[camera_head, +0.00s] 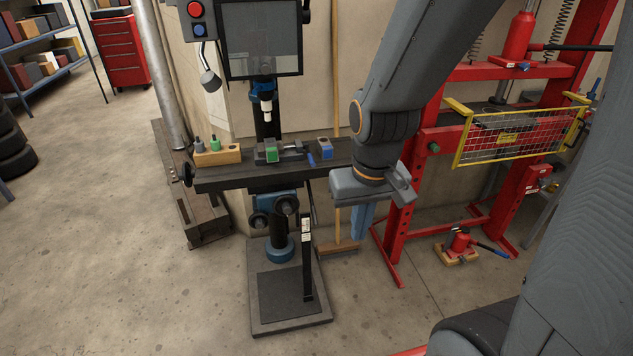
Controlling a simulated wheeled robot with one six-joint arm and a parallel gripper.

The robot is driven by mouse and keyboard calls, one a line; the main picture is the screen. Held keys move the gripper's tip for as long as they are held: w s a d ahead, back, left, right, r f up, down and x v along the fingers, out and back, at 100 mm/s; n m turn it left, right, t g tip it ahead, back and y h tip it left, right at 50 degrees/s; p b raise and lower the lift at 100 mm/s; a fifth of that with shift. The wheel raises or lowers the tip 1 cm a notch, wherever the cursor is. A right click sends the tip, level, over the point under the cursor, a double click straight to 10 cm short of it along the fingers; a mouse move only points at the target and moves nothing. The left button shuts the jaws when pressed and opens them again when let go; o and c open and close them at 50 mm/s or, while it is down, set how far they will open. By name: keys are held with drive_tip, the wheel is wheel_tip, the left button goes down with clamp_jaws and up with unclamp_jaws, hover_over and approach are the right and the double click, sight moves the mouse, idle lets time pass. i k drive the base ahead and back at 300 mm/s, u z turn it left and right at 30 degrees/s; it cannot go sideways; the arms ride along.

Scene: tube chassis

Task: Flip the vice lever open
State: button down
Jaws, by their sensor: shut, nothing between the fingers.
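A dark grey vice (290,153) sits on the drill press table. A green block (271,156) is at its left end. A small blue handle (311,159), which looks like the vice lever, shows at its right end; its exact angle is too small to tell. My gripper (360,222) points down in front of the table's right end, with its blue fingers shut and empty. It is to the right of the vice and lower in the picture, apart from the lever.
The drill press table (222,180) also holds a wooden block with bottles (218,157) and a grey-and-blue block (325,149). The drill chuck (266,108) hangs above the vice. A red press frame (400,210) stands close on the right. Floor at left front is clear.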

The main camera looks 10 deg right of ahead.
sight(306, 144)
drive_tip(key=k, duration=1.15)
drive_tip(key=u, duration=0.9)
drive_tip(key=i, duration=1.65)
drive_tip(key=z, duration=0.45)
